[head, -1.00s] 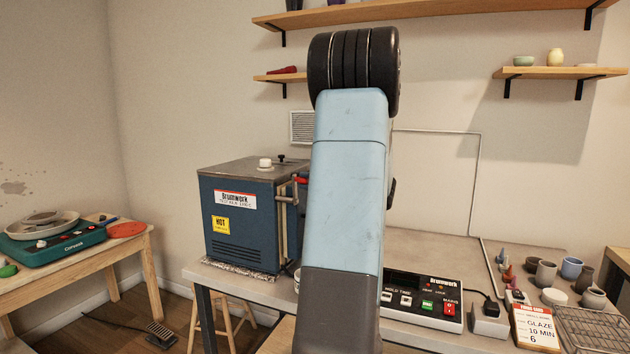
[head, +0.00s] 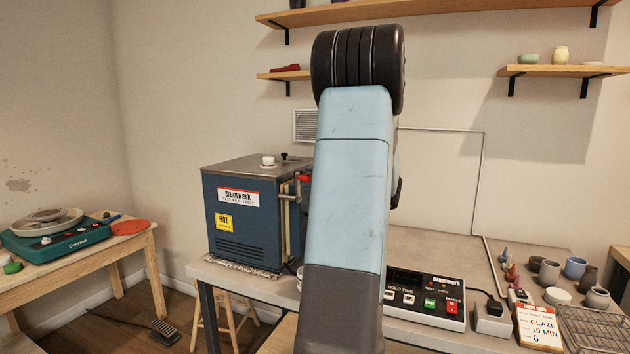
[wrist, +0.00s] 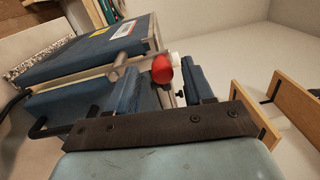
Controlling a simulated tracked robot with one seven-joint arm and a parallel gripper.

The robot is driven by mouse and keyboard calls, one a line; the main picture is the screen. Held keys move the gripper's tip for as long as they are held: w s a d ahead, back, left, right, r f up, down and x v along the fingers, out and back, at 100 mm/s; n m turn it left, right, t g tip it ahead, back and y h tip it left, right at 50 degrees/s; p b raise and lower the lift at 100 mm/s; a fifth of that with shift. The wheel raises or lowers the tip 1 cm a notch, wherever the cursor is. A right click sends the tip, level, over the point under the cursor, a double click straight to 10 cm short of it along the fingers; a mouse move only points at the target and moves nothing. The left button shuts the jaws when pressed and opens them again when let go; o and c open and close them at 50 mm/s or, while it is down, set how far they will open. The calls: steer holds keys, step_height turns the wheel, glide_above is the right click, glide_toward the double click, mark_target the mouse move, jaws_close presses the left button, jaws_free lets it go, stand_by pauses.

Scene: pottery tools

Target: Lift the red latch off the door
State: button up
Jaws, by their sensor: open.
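The blue kiln (head: 235,215) stands on the grey bench, with a steel latch bar at its right front edge. The red latch (head: 304,178) shows as a small red tip beside my arm in the head view. In the wrist view the rounded red latch end (wrist: 162,69) is close ahead, by the seam of the kiln (wrist: 85,50) door. My gripper (wrist: 160,82) is open, its fingers on either side of the red end in the picture. I cannot tell whether they touch it. In the head view my arm hides the gripper.
A control box (head: 425,300) with coloured buttons sits on the bench right of my arm. Cups (head: 574,267) and a glaze card (head: 537,329) are farther right. A pottery wheel (head: 55,240) stands on a wooden table (head: 125,243) at left. Wall shelves (head: 565,71) hang above.

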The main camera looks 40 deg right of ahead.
steer(key=v, duration=1.2)
steer(key=shift+s, duration=0.3)
steer(key=w+a+n+g+y, duration=0.1)
steer(key=a+n+g, duration=0.15)
steer(key=a, duration=0.65)
steer(key=w+a+n+g, duration=0.15)
steer(key=a+g, duration=0.25)
steer(key=a, duration=0.5)
steer(key=w+a+n+g+y, duration=0.1)
steer(key=a+g, duration=0.2)
steer(key=a, duration=0.5)
steer(key=s+a+f+n+g+h, duration=0.1)
steer(key=s+a+n+h, duration=0.3)
steer(key=s+a, duration=0.2)
steer(key=s+a+f+n+g+h, duration=0.1)
steer(key=s+a+n+h, duration=0.4)
steer(key=a, duration=0.6)
steer(key=shift+s+a+f+h, duration=0.3)
steer(key=shift+s+f, duration=0.4)
steer(key=shift+s, duration=0.4)
